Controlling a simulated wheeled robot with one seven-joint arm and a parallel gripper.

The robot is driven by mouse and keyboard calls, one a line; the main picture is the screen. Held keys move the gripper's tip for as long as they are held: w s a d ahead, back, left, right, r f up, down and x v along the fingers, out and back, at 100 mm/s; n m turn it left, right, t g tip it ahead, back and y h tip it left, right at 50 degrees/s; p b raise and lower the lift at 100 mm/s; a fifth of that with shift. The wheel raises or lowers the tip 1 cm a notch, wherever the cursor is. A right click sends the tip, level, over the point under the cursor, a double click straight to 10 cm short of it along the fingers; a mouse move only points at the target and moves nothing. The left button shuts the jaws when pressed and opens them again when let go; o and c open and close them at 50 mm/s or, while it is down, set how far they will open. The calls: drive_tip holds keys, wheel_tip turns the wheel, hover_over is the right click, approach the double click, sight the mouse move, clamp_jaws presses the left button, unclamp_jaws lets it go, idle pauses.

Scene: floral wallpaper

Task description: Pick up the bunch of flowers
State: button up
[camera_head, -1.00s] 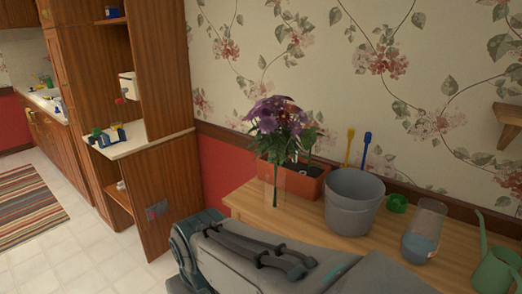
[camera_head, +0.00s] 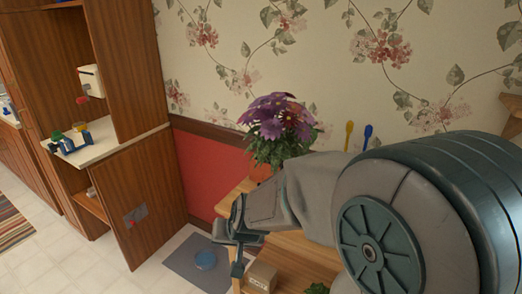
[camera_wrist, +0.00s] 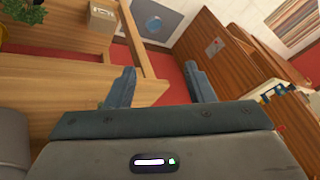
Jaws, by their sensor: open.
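The bunch of flowers (camera_head: 277,127) has purple blooms and green leaves. It stands upright on the wooden table against the wall, and my arm hides its lower part in the head view. My gripper (camera_head: 239,232) is open and empty, in front of the flowers and lower than the blooms, near the table's left end. In the wrist view my two fingers (camera_wrist: 160,88) are spread apart with nothing between them, and the flowers are not seen there.
A grey mat with a blue bowl (camera_head: 205,260) lies on the floor. A wooden cabinet (camera_head: 137,200) stands at left. Yellow and blue tools (camera_head: 367,131) show behind my arm.

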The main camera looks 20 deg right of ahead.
drive_tip(key=w+d+f+m+t+h+p, duration=0.1)
drive_tip(key=w+d+f+m+h, duration=0.1)
drive_tip(key=w, duration=0.3)
drive_tip(key=m+t+h+p, duration=0.3)
drive_tip(key=t+h, duration=0.3)
drive_tip(key=h, duration=0.6)
approach(275, 157)
drive_tip(key=x, duration=0.6)
drive_tip(key=shift+w+a+p, duration=0.1)
drive_tip(key=shift+w+p, duration=0.2)
drive_tip(key=shift+p, duration=0.1)
drive_tip(key=shift+p+x, duration=0.85)
drive_tip(key=shift+x, duration=1.7)
drive_tip(key=shift+s, duration=0.2)
clamp_jaws()
